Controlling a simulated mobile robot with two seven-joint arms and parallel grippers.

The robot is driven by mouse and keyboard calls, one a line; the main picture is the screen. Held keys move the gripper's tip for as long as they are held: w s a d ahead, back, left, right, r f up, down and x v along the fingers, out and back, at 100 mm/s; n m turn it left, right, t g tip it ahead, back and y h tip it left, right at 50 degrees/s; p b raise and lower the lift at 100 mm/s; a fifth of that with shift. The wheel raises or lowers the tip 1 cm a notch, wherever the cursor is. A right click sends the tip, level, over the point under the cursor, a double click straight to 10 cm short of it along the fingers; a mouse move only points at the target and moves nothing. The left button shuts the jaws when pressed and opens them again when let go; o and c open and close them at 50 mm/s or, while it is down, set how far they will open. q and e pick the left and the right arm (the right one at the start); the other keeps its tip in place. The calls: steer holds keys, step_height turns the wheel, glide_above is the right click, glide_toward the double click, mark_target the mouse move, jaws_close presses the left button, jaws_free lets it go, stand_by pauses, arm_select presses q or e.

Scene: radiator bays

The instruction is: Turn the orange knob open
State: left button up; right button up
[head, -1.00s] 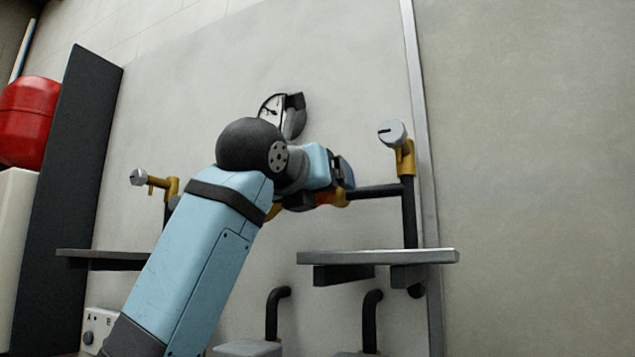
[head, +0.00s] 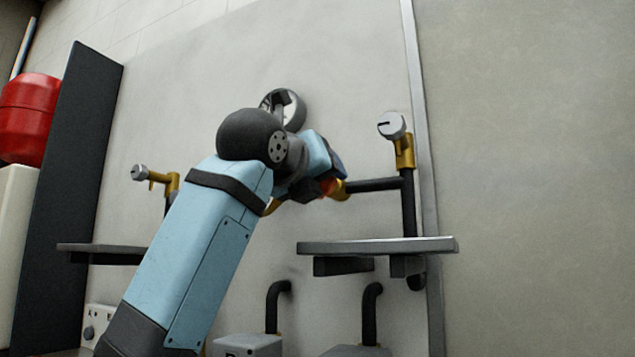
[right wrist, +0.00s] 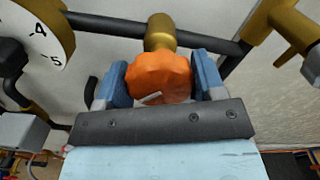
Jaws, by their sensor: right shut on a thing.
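The orange knob (right wrist: 160,77) sits on a brass valve body (right wrist: 160,32) in the right wrist view. It has a scalloped rim and a short pale mark on its face. My right gripper (right wrist: 163,80) is shut on it, with one blue finger on each side. In the head view only a small orange patch of the knob (head: 327,188) shows past my right gripper (head: 322,180), and the rest is hidden by my arm. My left gripper is not in view.
A round dial gauge (right wrist: 35,37) is close by on the left in the right wrist view. A black pipe (head: 375,185) runs right to a brass fitting with a grey knob (head: 392,125). A grey shelf (head: 380,246) juts out below.

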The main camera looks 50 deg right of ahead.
steer(key=n+b, duration=0.1)
steer(key=n, duration=0.2)
steer(key=shift+n, duration=0.6)
steer(key=o, duration=0.9)
steer(key=shift+a, duration=0.1)
